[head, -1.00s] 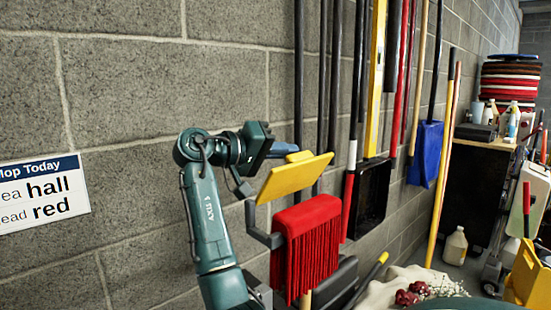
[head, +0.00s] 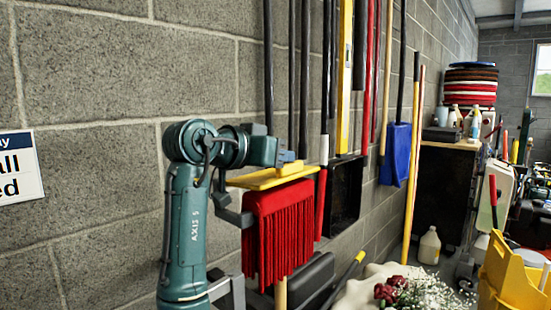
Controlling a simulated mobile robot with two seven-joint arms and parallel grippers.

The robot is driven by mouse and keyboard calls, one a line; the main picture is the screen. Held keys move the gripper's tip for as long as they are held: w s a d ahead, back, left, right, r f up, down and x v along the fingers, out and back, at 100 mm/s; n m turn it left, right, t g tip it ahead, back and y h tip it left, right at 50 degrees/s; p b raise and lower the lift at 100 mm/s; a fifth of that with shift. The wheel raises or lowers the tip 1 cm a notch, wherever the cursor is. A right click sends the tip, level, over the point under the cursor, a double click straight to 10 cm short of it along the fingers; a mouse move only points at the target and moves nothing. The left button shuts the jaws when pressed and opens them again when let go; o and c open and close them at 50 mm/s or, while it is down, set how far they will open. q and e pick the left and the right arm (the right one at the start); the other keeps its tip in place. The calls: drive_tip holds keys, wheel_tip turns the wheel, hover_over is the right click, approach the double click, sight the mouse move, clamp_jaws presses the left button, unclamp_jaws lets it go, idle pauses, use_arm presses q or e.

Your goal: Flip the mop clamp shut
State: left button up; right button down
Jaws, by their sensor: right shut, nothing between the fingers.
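The mop clamp's yellow flap (head: 255,182) lies nearly level across the top of the red mop head (head: 279,230). I cannot tell whether the flap is fully latched. My left gripper is not in view.
Several long handles and a blue dustpan (head: 395,155) hang on the block wall. A black tray (head: 345,196) hangs just right of the mop. Red and white flowers (head: 400,290) and a yellow bucket (head: 512,280) stand in the foreground right.

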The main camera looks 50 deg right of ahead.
drive_tip(key=shift+s+f+m+t+b, duration=0.2)
drive_tip(key=shift+f+m+t+b, duration=0.1)
drive_tip(key=shift+f, duration=0.15)
drive_tip(key=shift+s+f, duration=0.1)
drive_tip(key=shift+m, duration=0.3)
drive_tip(key=v, duration=1.3)
